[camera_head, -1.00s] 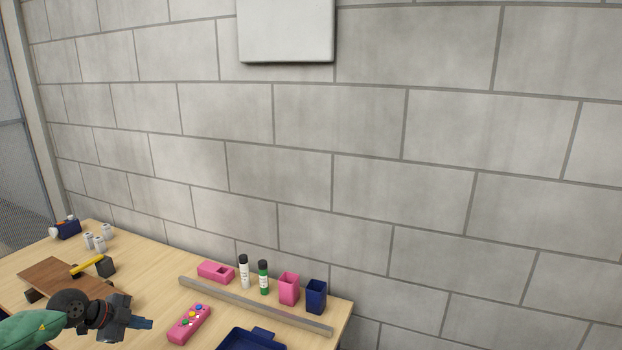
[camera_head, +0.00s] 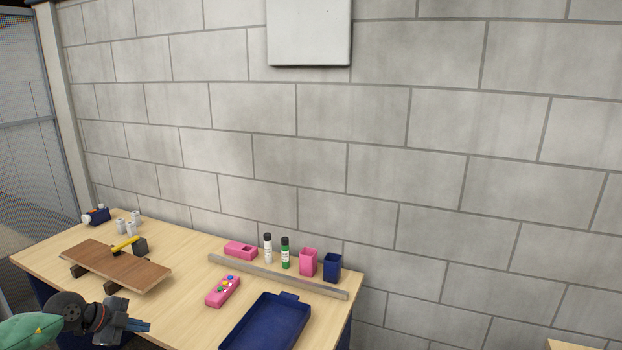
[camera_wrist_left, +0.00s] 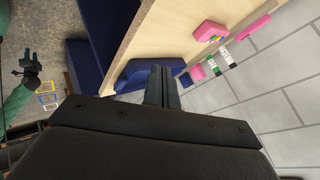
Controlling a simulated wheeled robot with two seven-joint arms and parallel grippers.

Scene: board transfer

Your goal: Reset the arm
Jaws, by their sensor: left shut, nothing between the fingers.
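My left gripper (camera_head: 138,325) shows at the lower left of the head view, in front of the table's near edge. Its fingers are together and hold nothing; they also show closed in the left wrist view (camera_wrist_left: 162,88). A brown wooden board (camera_head: 118,266) lies raised on dark supports on the table, beyond the gripper and apart from it. In the left wrist view another gripper, my right one (camera_wrist_left: 30,66), shows small at the left edge; its finger state is unclear.
The table (camera_head: 190,300) holds a blue tray (camera_head: 262,325), a pink button box (camera_head: 222,291), a grey bar (camera_head: 280,277), pink (camera_head: 308,263) and blue (camera_head: 331,267) cups, two bottles, white cans (camera_head: 122,226) and a yellow-handled hammer (camera_head: 124,246). A block wall stands behind.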

